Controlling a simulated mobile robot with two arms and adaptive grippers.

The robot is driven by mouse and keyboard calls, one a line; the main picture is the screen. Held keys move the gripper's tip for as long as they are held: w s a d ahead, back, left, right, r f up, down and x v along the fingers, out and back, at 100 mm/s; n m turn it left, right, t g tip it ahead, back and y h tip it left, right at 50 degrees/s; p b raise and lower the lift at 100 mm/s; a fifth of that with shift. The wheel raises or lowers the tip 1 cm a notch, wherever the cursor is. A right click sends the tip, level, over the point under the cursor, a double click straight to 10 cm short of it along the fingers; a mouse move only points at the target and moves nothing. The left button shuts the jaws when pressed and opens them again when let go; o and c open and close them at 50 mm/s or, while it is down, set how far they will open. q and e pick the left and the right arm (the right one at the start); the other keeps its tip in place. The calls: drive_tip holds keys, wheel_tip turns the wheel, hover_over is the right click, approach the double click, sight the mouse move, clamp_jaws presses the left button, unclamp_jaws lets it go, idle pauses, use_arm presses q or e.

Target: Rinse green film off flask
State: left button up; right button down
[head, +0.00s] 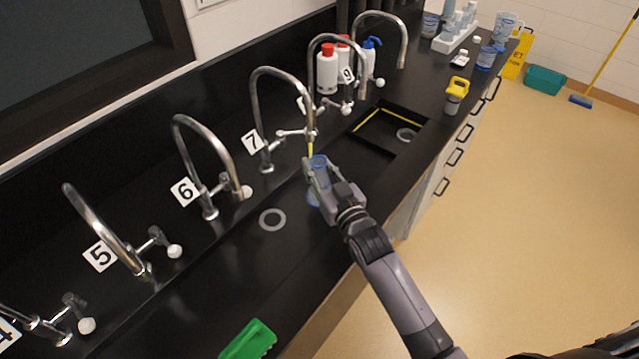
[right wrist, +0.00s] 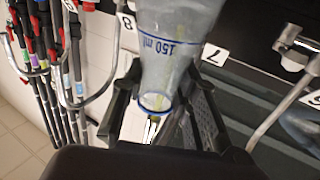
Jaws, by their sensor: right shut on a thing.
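My right gripper (head: 322,178) is shut on a clear flask (head: 318,161) with a blue rim, just below the spout of tap 7 (head: 268,105). A short yellow streak shows between the spout end and the flask. In the right wrist view the flask (right wrist: 178,45) sits between the fingers (right wrist: 158,105), with "150 ml" in blue on its side and its blue-rimmed neck at the lower end of the picture. Its glass looks cloudy with faint yellow-green tints; I cannot tell how much film is on it. My left gripper is not in view.
A drain ring (head: 272,219) lies left of the gripper. Taps 5 (head: 100,225) and 6 (head: 195,150) stand to the left. A recessed sink (head: 375,150) and a yellow-topped bottle (head: 455,97) are to the right. A green object (head: 248,340) lies near the counter's front edge.

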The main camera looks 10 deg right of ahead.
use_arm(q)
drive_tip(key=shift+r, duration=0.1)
use_arm(e)
drive_tip(key=shift+s, duration=0.1)
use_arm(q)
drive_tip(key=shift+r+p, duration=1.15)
use_arm(e)
drive_tip(key=s+d, duration=0.3)
drive_tip(key=d, duration=0.4)
drive_tip(key=shift+s, duration=0.4)
use_arm(q)
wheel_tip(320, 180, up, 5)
drive_tip(key=p, duration=0.4)
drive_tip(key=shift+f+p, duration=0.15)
drive_tip(key=shift+p, duration=0.2)
use_arm(e)
drive_tip(key=s+d+r, duration=0.2)
drive_tip(key=d+r, duration=0.2)
drive_tip(key=shift+s+d, duration=0.2)
drive_tip(key=shift+s, duration=0.05)
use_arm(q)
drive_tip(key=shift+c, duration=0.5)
